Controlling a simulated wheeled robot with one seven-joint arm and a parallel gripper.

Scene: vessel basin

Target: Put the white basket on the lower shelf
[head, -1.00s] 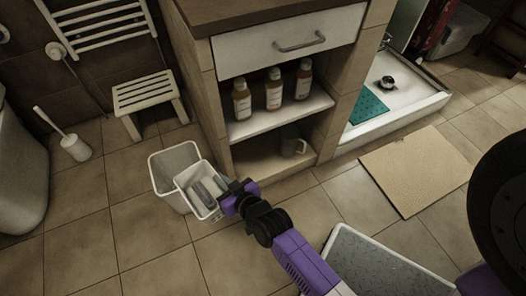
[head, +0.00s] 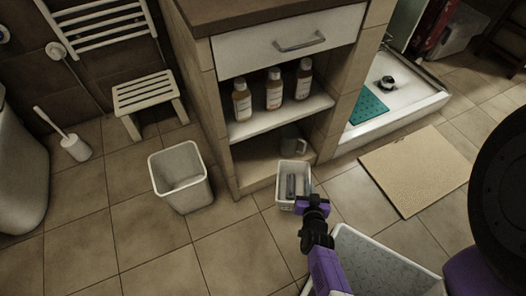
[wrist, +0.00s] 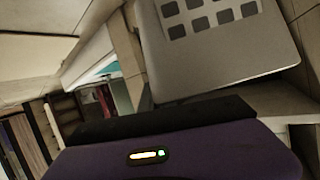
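The white basket (head: 283,205) is in front of the cabinet's lower compartment in the head view, with grey items in it. My gripper (head: 309,203) is shut on the basket's near right side. The basket's wall with square holes (wrist: 218,60) fills the upper right of the wrist view; the fingertips cannot be made out there. The lower shelf (head: 252,174) is the cabinet's bottom board. A grey mug (head: 291,143) stands at its back right, partly behind the basket. The left part of the shelf is bare.
Several brown bottles (head: 273,89) stand on the upper shelf (head: 255,127) above. An empty white bin (head: 182,190) stands on the floor to the left. A beige mat (head: 418,168) lies to the right, before a shower tray (head: 402,105).

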